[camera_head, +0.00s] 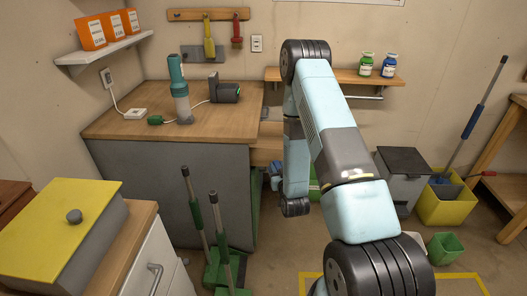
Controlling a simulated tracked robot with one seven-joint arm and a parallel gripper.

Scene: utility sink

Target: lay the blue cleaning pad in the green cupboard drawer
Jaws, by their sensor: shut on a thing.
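The cupboard (180,190) stands at the left of centre, with a grey side, a wooden top and a green front (256,205) seen almost edge-on. A drawer (266,150) with pale wooden walls stands out from its front; my arm hides much of it. My gripper (275,183) is low beside my lower arm link, just below the drawer's level, small and partly hidden. A small blue patch (275,168) at it appears to be the blue cleaning pad, held by the shut gripper. The pad's full shape is hidden.
A teal bottle-like tool (179,92) and a dark device (225,91) stand on the cupboard top. Green-footed brooms (220,240) stand before the cupboard. A grey bin (402,175) and yellow bucket (445,200) stand right. A yellow-lidded box (65,235) is front left.

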